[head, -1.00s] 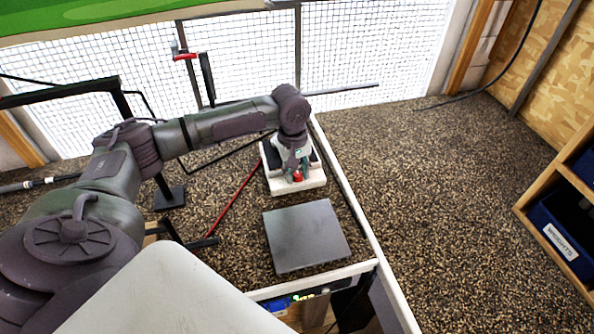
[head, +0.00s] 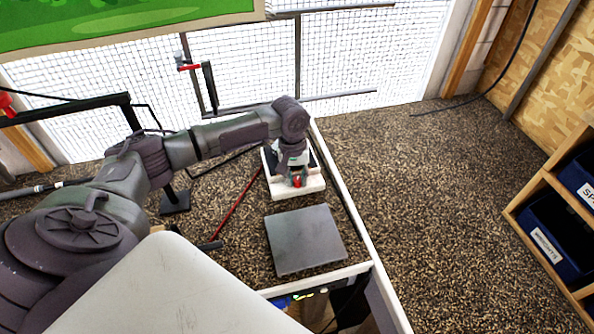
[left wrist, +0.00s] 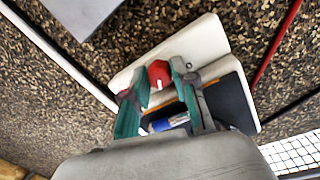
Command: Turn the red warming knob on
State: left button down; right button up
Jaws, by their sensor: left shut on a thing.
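The red knob (head: 297,181) sits on the front of a white device (head: 313,188) with a dark top, on the speckled surface. In the left wrist view the knob (left wrist: 159,74) shows a pale mark on its face. My left gripper (head: 297,176) reaches down over the device from the left. Its green fingers are shut on the knob, one on each side, as the left wrist view (left wrist: 159,72) shows. The gripper hides part of the device. My right gripper is not in view.
A flat grey plate (head: 305,240) lies in front of the device. A thin red rod (head: 236,205) lies to its left. A pale edge strip (head: 352,215) runs along the right. Wooden shelves with dark blue bins (head: 555,235) stand at the far right.

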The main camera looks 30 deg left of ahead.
pick_arm(q)
jog(key=shift+r+m+p, duration=0.15)
jog(key=shift+m+p, duration=0.35)
jog(key=shift+m, duration=0.2)
jog(key=c, duration=0.9)
grip_release()
